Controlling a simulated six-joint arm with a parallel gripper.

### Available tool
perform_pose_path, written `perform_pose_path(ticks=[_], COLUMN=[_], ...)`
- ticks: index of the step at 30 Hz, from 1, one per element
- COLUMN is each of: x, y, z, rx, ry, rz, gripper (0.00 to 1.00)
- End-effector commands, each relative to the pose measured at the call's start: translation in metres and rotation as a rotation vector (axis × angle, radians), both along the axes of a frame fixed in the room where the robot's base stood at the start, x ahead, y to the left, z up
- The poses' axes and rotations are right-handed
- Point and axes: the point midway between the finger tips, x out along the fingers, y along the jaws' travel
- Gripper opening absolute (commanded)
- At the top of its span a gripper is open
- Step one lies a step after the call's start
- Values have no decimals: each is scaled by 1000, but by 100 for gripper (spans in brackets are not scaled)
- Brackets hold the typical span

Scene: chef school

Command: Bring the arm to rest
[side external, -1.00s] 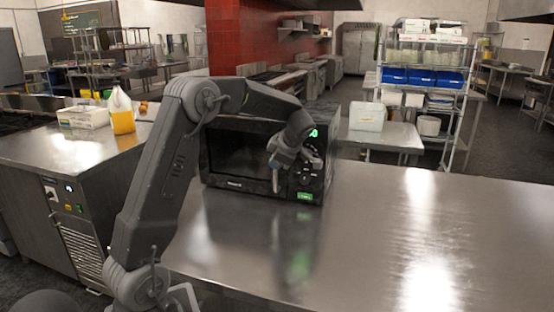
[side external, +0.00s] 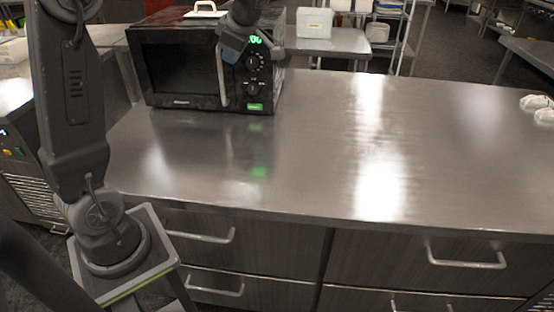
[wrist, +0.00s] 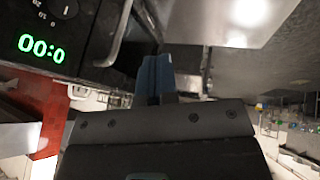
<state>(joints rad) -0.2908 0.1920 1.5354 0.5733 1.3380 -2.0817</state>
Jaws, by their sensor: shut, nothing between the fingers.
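My gripper (side external: 231,50) is at the front of the black microwave (side external: 180,72), close to the top of its door handle and the control panel. Its blue-grey fingers are together and empty. In the wrist view the fingers (wrist: 153,78) are seen edge-on, beside the microwave's handle (wrist: 117,32); whether they touch it cannot be told. The microwave door looks closed, and its green display reads zeros in the wrist view. Part of my arm runs out of the top of the side view.
Small white objects (side external: 540,108) sit at the far right. Drawers with bar handles (side external: 465,258) are below the front edge. A white bin (side external: 314,22) stands behind.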

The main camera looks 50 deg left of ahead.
Motion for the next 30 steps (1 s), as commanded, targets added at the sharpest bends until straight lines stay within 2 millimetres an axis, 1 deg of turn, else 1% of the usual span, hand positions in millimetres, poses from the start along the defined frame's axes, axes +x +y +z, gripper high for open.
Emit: perform_pose_path(ticks=[1, 3, 5, 6, 8, 12, 18, 21, 24, 27, 30], x=[-10, -24, -37, -46, -60, -93, -143, -162, -176, -184, -187], y=[-18, -42, -62, -75, -93, -133, -181, -198, -209, -215, -218], z=[5, 8, 9, 8, 8, 2, -16, -26, -35, -41, -43], rx=[-29, -71, -96, -110, -122, -118, -27, 44, 109, 153, 173], ry=[26, 70, 106, 128, 157, 214, 273, 292, 307, 318, 323], rz=[-123, -315, -482, -592, -759, -1149, -1675, -1884, -2034, -2124, -2160], gripper=[0, 0, 0, 0, 0, 0, 0, 0, 0, 0, 0])
